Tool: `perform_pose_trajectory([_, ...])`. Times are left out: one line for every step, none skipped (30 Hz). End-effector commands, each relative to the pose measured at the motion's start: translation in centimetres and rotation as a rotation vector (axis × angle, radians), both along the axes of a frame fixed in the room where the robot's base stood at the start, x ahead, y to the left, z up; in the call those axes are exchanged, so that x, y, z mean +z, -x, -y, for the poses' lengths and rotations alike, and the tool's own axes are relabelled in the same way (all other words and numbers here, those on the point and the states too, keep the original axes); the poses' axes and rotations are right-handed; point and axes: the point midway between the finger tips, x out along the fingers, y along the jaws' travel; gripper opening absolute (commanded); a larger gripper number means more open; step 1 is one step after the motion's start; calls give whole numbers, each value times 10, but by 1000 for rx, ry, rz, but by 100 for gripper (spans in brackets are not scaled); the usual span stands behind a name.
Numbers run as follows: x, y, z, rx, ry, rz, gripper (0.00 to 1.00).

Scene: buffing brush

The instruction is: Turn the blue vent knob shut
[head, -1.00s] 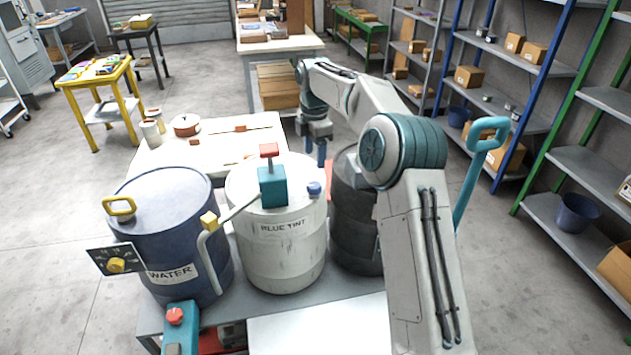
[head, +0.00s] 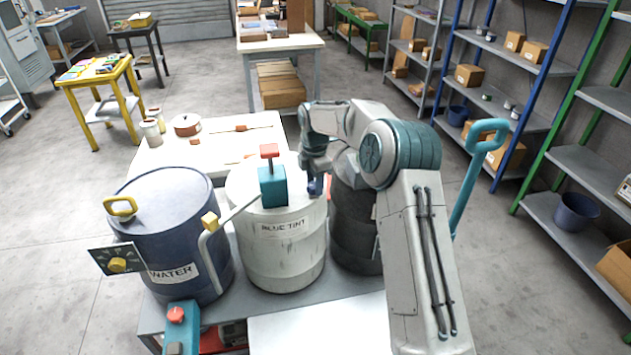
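The blue vent knob sits on the right side of the top of the white drum (head: 290,255) labelled "BLUE TINT". My gripper (head: 315,186) is at the knob's place, pointing down. The knob is mostly or wholly hidden by my gripper, and the blue seen there may be knob or fingers. I cannot tell whether the fingers are around the knob or touching it, nor whether they are open or shut.
A teal block with a red handle (head: 270,151) stands on the same lid, just left of my gripper. A blue "WATER" drum (head: 165,225) is at left, and a dark drum (head: 355,235) at right. A white table (head: 230,140) lies behind.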

Motion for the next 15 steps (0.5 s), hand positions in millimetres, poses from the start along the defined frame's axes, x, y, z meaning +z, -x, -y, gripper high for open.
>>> perform_pose_trajectory([0, 0, 0, 0, 0, 0, 26])
perform_pose_trajectory([0, 0, 0, 0, 0, 0, 17])
perform_pose_trajectory([0, 0, 0, 0, 0, 0, 14])
perform_pose_trajectory([0, 0, 0, 0, 0, 0, 14])
perform_pose_trajectory([0, 0, 0, 0, 0, 0, 14])
perform_pose_trajectory([0, 0, 0, -1, 0, 0, 14])
perform_pose_trajectory([0, 0, 0, -2, 0, 0, 14])
perform_pose_trajectory([0, 0, 0, -3, 0, 0, 14])
perform_pose_trajectory([0, 0, 0, -7, 0, 0, 14])
perform_pose_trajectory([0, 0, 0, -11, 0, 0, 14])
perform_pose_trajectory([0, 0, 0, -17, 0, 0, 14])
perform_pose_trajectory([0, 0, 0, -27, 0, 0, 14])
perform_pose_trajectory([0, 0, 0, -36, 0, 0, 14])
perform_pose_trajectory([1, 0, 0, -46, -1, 0, 14])
perform_pose_trajectory([1, 0, 0, -63, -1, 0, 14])
